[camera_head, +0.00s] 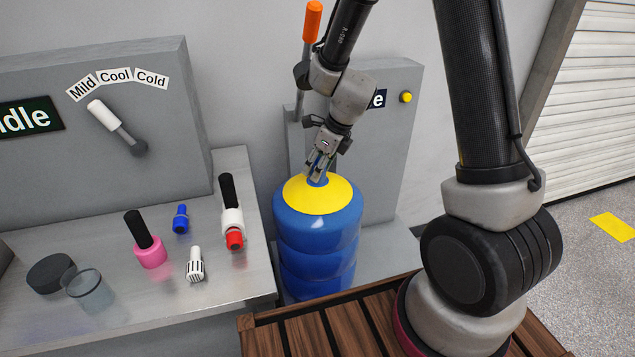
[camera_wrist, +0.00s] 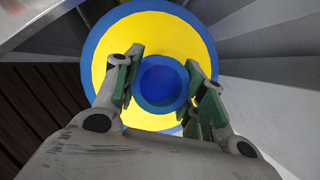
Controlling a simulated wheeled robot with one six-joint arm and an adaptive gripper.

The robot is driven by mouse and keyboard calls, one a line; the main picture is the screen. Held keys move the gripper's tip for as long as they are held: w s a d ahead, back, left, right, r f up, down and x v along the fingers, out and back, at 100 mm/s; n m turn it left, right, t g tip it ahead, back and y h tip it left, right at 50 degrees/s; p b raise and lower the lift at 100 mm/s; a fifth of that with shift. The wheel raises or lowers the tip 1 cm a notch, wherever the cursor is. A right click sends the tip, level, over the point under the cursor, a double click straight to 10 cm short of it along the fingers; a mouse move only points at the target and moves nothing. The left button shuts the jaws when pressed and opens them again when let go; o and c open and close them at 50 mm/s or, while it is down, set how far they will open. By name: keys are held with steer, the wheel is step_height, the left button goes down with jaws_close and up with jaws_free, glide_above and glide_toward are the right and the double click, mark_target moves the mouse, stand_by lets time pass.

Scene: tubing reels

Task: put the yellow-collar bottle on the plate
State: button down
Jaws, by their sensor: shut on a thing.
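The yellow-collar bottle (camera_head: 318,240) is a large ribbed blue bottle with a wide yellow ring around its neck. It looks upright in front of a grey panel. In the wrist view its yellow collar (camera_wrist: 157,45) and round blue neck (camera_wrist: 162,84) are seen from above. My gripper (camera_head: 319,172) is shut on the neck, with one finger on each side; it also shows in the wrist view (camera_wrist: 163,92). The bottle's underside is hidden, so I cannot tell what it rests on. A flat grey surface (camera_head: 385,238) beside it may be the plate; I cannot tell.
A metal table (camera_head: 215,265) at left holds a pink bottle (camera_head: 150,252), a blue bottle (camera_head: 181,219), a striped white bottle (camera_head: 195,264), a white-and-red item (camera_head: 232,222) and a clear cup (camera_head: 90,291). Wooden slats (camera_head: 305,335) lie in front. An orange-handled lever (camera_head: 312,22) stands behind my gripper.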

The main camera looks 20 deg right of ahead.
steer(key=shift+f, duration=1.75)
steer(key=c, duration=0.9)
jaws_free()
steer(key=shift+f, duration=0.1)
steer(key=shift+o, duration=0.2)
steer(key=s+d+r+n, duration=0.3)
steer(key=r, duration=0.5)
steer(key=s+d+r+n, duration=0.2)
steer(key=s+r, duration=0.2)
steer(key=r, duration=0.5)
steer(key=s+d+r+n+h, duration=0.1)
steer(key=s+d+r+n, duration=0.2)
steer(key=s+n, duration=0.3)
steer(key=s+d+r+n+h, duration=0.1)
steer(key=s+d+r+n, duration=0.2)
steer(key=s+n, duration=0.4)
steer(key=s+d+r+n+t+h, duration=0.1)
steer(key=s+d+r+n, duration=0.2)
steer(key=s+n, duration=0.3)
steer(key=d+n, duration=0.1)
steer(key=n, duration=0.2)
steer(key=shift+s+r, duration=0.15)
steer(key=shift+s, duration=0.15)
